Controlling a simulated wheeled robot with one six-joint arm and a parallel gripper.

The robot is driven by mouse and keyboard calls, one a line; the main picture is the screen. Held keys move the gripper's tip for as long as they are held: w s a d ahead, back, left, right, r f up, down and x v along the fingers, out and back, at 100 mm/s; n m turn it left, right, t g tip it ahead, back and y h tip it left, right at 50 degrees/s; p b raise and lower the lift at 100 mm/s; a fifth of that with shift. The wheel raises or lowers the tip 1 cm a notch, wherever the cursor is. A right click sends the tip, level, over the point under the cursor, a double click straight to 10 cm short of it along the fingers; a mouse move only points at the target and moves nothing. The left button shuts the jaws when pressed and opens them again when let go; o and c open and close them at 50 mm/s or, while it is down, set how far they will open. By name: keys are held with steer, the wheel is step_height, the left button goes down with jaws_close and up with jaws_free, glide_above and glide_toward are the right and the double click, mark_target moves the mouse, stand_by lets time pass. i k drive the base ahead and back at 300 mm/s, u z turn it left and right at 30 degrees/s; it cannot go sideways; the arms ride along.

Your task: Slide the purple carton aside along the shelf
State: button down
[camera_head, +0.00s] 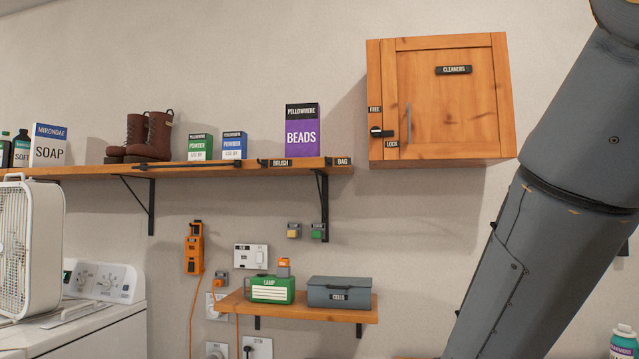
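The purple carton (302,131), labelled BEADS with a black top band, stands upright on the long wooden shelf (230,172), near its right end. To its left on the shelf are a smaller blue carton (234,146) and a green carton (199,147), both labelled POWDER, with a gap between the blue and the purple one. Bare shelf shows to the right of the purple carton, up to the end. My arm crosses the right side of the picture, well apart from the carton. My gripper is not in view.
Brown boots (148,137) and a SOAP carton (48,146) stand further left on the shelf. A wooden CLEANERS cabinet (440,100) hangs right of the shelf. Below are a small shelf (310,313) with a green box and a grey case, a washer (95,310) and a white fan (30,245).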

mark_target(302, 121)
steer(key=i, duration=0.85)
steer(key=u, duration=2.75)
steer(key=i, duration=0.8)
steer(key=z, duration=2.1)
